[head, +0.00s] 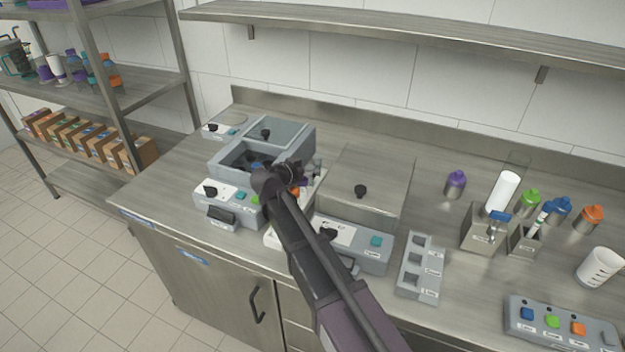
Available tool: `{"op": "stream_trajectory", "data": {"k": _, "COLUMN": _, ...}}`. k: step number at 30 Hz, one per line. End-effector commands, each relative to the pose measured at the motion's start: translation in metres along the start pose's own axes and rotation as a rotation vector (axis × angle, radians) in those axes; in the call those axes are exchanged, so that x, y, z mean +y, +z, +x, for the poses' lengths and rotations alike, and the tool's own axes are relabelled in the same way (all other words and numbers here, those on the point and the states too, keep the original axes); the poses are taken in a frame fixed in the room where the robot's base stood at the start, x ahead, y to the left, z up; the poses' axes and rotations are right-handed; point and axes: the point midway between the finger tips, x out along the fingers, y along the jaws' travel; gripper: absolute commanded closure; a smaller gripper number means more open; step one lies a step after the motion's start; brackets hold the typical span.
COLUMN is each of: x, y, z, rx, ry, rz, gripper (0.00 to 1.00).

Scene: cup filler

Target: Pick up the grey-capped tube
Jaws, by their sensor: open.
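My gripper (306,174) is open above the middle left of the steel counter, beside the grey two-well unit. My arm reaches up to it from the bottom of the picture and hides much of what lies beneath. Small coloured items (294,190), orange among them, show just under the gripper, too small and covered to tell apart. I cannot make out a grey-capped tube for certain.
A lidded box (365,180) stands right of the gripper, with a grey slotted rack (422,263) in front. Bottles with purple (456,177), green, blue and orange caps, a white cup (600,267) and a button panel (560,324) occupy the right. A wall shelf (400,28) runs above.

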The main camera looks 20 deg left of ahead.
Motion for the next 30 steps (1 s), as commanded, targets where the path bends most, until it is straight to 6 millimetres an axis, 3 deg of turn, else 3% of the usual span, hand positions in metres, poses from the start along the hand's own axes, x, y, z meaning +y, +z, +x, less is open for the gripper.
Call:
{"op": "stream_trajectory", "data": {"k": 11, "x": -0.0004, "y": 0.0002, "z": -0.0008, "rx": 0.0, "ry": -0.001, "rz": 0.0, "gripper": 0.18}}
{"op": "stream_trajectory", "data": {"k": 14, "x": -0.0004, "y": 0.0002, "z": -0.0009, "rx": 0.0, "ry": -0.001, "rz": 0.0, "gripper": 0.42}}
{"op": "stream_trajectory", "data": {"k": 20, "x": -0.0006, "y": 0.0003, "z": -0.0011, "rx": 0.0, "ry": -0.001, "rz": 0.0, "gripper": 1.0}}
{"op": "stream_trajectory", "data": {"k": 30, "x": -0.0008, "y": 0.0002, "z": -0.0013, "rx": -0.001, "ry": -0.001, "rz": 0.0, "gripper": 1.0}}
